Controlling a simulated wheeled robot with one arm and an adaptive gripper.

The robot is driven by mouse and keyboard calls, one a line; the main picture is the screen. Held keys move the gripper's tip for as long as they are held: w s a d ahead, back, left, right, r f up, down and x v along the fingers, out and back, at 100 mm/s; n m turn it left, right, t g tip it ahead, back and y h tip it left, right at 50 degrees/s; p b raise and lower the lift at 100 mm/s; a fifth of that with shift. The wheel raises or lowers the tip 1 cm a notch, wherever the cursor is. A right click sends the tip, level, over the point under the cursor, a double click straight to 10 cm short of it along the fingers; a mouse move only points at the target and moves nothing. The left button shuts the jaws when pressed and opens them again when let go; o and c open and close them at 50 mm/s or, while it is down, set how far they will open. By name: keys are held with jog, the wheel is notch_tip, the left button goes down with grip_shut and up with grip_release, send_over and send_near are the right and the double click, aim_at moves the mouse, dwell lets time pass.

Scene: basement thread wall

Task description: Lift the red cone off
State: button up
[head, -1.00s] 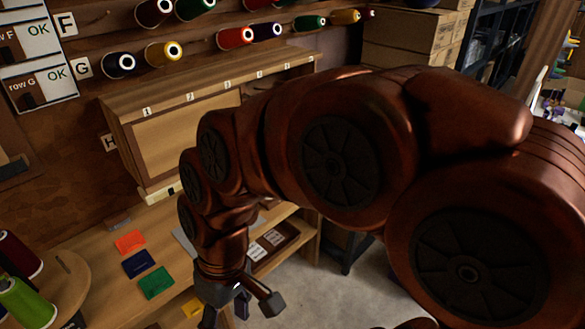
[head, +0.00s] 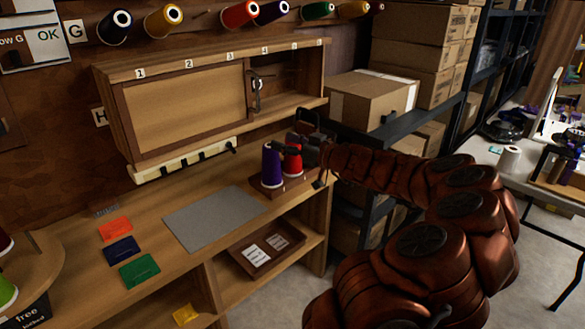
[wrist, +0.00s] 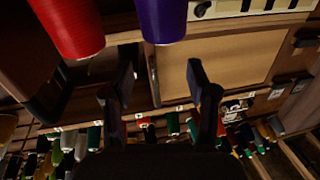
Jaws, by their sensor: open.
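The red cone (head: 292,160) stands upright on a small wooden stand (head: 284,186) at the right end of the bench, right beside the purple cone (head: 271,166). My gripper (head: 301,144) is close to the top of the red cone in the head view and partly covers it. In the wrist view my gripper (wrist: 162,82) is open with nothing between its fingers. That view also shows the red cone (wrist: 68,28) at upper left and the purple cone (wrist: 162,20) at top middle, both apart from the fingers and cut off by the frame edge.
A wooden cabinet (head: 185,105) with a sliding panel stands behind the cones. A grey mat (head: 213,218) lies left of the stand. A tray with cards (head: 266,249) sits on the lower shelf. A cardboard box (head: 366,100) stands on the dark shelf at right.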

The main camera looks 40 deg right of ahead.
jog(key=s+d+f+m+h, duration=0.1)
jog(key=s+d+f+h, duration=0.2)
jog(key=d, duration=0.4)
jog(key=shift+w+d+r+p, duration=0.1)
jog(key=shift+w+d+p, duration=0.1)
jog(key=shift+w, duration=1.8)
jog(key=shift+w+d+p, duration=0.1)
jog(key=shift+w+p, duration=0.1)
jog(key=shift+w, duration=1.8)
jog(key=shift+a, duration=0.1)
jog(key=shift+c, duration=0.4)
grip_shut()
